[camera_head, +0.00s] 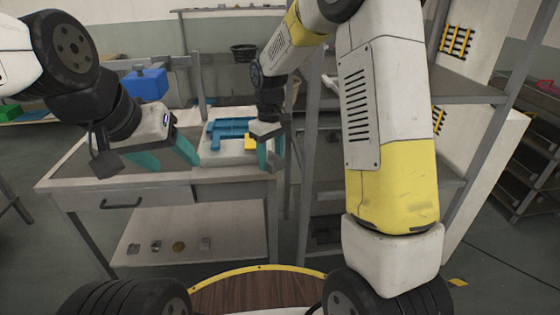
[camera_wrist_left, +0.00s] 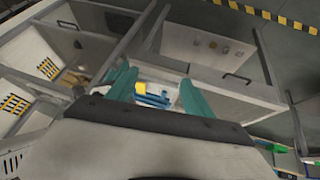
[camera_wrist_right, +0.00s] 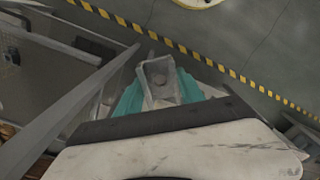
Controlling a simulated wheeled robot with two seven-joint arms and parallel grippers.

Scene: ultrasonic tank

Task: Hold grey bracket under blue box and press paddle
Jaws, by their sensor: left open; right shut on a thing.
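A blue box (camera_head: 146,84) sits at the frame behind the workbench, at the upper left of the head view. My right gripper (camera_head: 270,152) is over the right end of the bench, right of the blue box. In the right wrist view it is shut on the grey bracket (camera_wrist_right: 158,80), a small open-cornered piece between the teal fingers. I cannot identify the paddle.
A pale block with blue shapes (camera_head: 228,130) and a yellow piece (camera_head: 250,142) lies on the bench (camera_head: 90,172) between my grippers. A dark basket (camera_head: 243,52) is behind. Metal shelving (camera_head: 318,190) stands close on the right. Small parts lie on the lower shelf (camera_head: 165,222).

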